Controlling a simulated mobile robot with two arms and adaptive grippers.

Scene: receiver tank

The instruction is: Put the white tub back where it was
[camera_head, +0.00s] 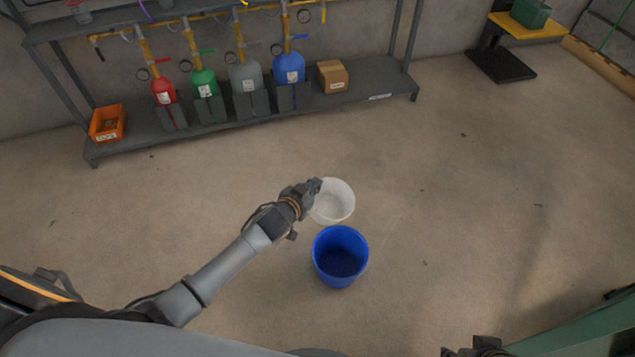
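The white tub (334,203) is in the middle of the head view, upright, its open top facing me, and it looks empty. My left gripper (316,187) is at the tub's upper left rim and appears shut on it. The fingertips are small and partly hidden against the rim. I cannot tell whether the tub's base touches the floor. A blue bucket (340,258) stands just below the tub in the picture, open and empty-looking. Part of my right gripper (478,349) shows at the bottom edge; its fingers cannot be made out.
A grey shelf rack (330,98) along the wall holds red, green, grey and blue cylinders, an orange bin (108,123) and a cardboard box (332,76). A yellow-topped stand (530,28) with a green box is at upper right. The concrete floor is clear around the bucket.

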